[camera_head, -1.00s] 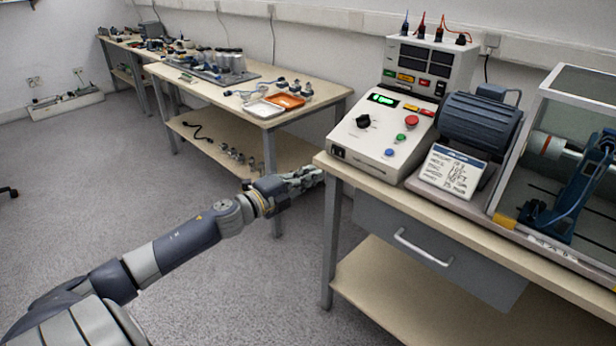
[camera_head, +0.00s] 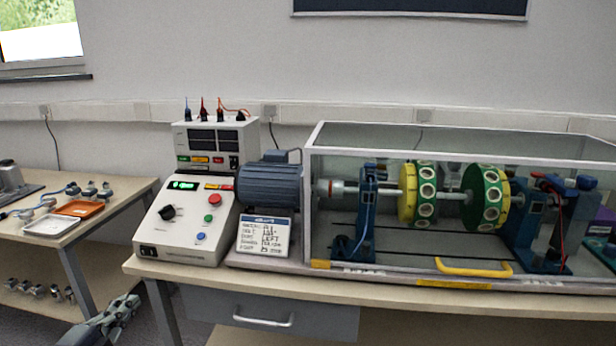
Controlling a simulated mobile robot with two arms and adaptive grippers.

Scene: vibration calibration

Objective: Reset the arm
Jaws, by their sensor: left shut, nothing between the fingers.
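My left gripper (camera_head: 122,308) shows at the lower left in the head view, with a short piece of my arm below it. It is shut and empty, apart from everything, in front of the gap between the two benches. Its height against the bench top is hard to judge. The control box (camera_head: 185,226) with a lit green display, a black knob and red, green and blue buttons stands on the right bench (camera_head: 400,297). My right gripper is not in view.
A clear case (camera_head: 440,268) with two green-and-yellow discs fills the right. A drawer (camera_head: 270,315) is under the bench. The left bench (camera_head: 115,195) holds an orange tray (camera_head: 79,208) and a white tray (camera_head: 51,225).

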